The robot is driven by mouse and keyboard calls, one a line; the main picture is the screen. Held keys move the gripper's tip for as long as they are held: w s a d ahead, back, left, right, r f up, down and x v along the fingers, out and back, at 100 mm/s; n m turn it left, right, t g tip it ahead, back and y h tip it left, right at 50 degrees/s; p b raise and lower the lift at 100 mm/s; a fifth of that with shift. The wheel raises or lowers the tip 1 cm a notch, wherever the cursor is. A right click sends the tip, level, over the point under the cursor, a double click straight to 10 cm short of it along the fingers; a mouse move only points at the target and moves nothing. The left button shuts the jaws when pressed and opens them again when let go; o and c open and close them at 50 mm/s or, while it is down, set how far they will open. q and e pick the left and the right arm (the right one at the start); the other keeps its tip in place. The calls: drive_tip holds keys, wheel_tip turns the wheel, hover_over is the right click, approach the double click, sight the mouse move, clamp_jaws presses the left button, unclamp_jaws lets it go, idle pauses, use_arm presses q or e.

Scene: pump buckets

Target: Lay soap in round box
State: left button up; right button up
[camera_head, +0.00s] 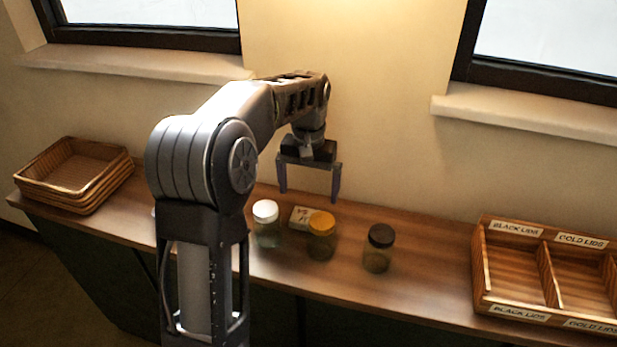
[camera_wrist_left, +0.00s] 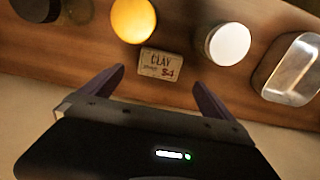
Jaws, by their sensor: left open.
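A small pale block (camera_head: 300,216), likely the soap, lies on the wooden shelf between the white-lidded and yellow-lidded jars. In the left wrist view the block (camera_wrist_left: 160,65) reads "CLAY" and "$4". My left gripper (camera_head: 308,195) is open and empty above the shelf, pointing down. In the left wrist view the block shows between and just beyond the fingertips (camera_wrist_left: 159,77), apart from them. A shiny metal tin with rounded corners (camera_wrist_left: 292,70) is at the right of that view; my arm mostly hides it in the head view. I cannot make out a clearly round box.
Jars with white (camera_head: 265,210), yellow (camera_head: 321,223) and dark (camera_head: 381,236) lids stand close by. A wooden divided tray (camera_head: 483,265) labelled for black and gold lids is at right. Stacked wicker baskets (camera_head: 120,170) stand at left. The shelf is clear between dark-lidded jar and tray.

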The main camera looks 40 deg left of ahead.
use_arm(q)
wheel_tip(320, 180, up, 4)
drive_tip(key=shift+f, duration=0.1)
drive_tip(key=shift+c, duration=0.2)
use_arm(e)
drive_tip(key=shift+f, duration=0.1)
idle(0.3)
